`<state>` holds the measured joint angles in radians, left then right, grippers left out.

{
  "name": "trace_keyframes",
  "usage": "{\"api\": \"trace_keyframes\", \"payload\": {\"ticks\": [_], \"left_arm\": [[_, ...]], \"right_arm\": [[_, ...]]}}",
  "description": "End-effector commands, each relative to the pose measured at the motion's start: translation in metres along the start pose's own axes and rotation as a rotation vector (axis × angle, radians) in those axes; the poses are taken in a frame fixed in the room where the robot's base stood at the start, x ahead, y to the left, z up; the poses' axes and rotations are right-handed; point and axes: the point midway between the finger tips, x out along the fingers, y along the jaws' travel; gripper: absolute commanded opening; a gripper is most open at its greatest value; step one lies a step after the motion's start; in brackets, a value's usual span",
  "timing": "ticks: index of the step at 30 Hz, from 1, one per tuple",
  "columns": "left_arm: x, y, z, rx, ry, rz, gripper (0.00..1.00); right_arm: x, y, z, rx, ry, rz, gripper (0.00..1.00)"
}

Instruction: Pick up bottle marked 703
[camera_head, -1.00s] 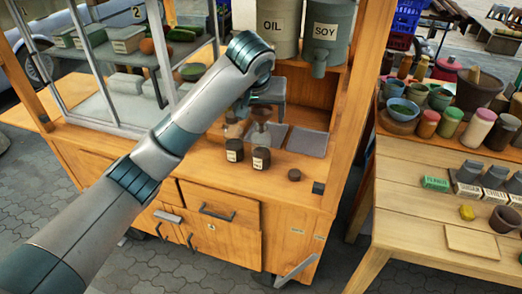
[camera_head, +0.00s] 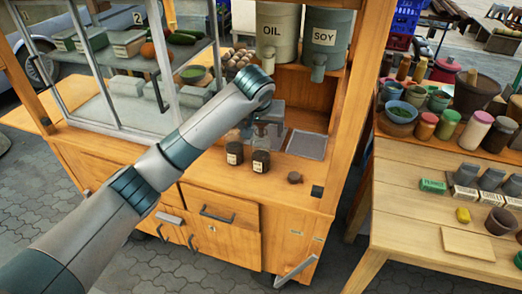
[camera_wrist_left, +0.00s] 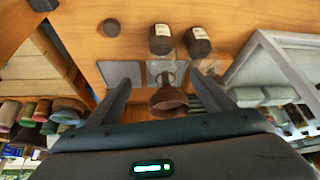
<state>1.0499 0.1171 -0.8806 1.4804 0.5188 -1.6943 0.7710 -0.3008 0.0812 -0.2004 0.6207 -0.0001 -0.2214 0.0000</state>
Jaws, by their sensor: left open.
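Two small dark bottles with white labels stand side by side on the wooden cart counter: a left bottle (camera_head: 234,153) and a right bottle (camera_head: 261,161). The label text is too small to read. In the left wrist view, which is turned around, the right bottle (camera_wrist_left: 161,41) and left bottle (camera_wrist_left: 198,44) are beyond my fingertips. My left gripper (camera_head: 265,122) is open behind the bottles, partly hidden by my arm. In the left wrist view, a brown funnel-shaped thing (camera_wrist_left: 168,102) with a clear part shows between the fingers (camera_wrist_left: 157,85), apparently not gripped. My right gripper is out of view.
A small dark round piece (camera_head: 295,177) lies on the counter right of the bottles. Grey inset trays (camera_head: 306,145) are behind it. OIL (camera_head: 277,32) and SOY (camera_head: 327,35) containers stand above. A glass case (camera_head: 120,85) is at left.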

Motion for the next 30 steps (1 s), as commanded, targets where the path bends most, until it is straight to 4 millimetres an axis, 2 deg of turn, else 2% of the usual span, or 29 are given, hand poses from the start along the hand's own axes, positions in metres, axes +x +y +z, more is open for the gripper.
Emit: {"api": "trace_keyframes", "payload": {"ticks": [3, 9, 23, 30], "left_arm": [[0.019, -0.001, -0.001, -0.001, -0.003, -0.003, 0.76], [0.042, 0.0, 0.0, 0.0, -0.001, -0.001, 0.76], [0.047, -0.001, 0.0, 0.0, 0.0, -0.001, 0.76], [0.066, -0.007, 0.002, -0.001, -0.002, -0.003, 0.76]], "right_arm": [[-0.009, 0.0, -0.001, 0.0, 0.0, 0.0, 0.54], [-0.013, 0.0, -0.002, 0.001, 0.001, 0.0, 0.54], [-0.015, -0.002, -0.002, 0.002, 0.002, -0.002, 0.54], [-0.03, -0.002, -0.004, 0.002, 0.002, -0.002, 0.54]]}}
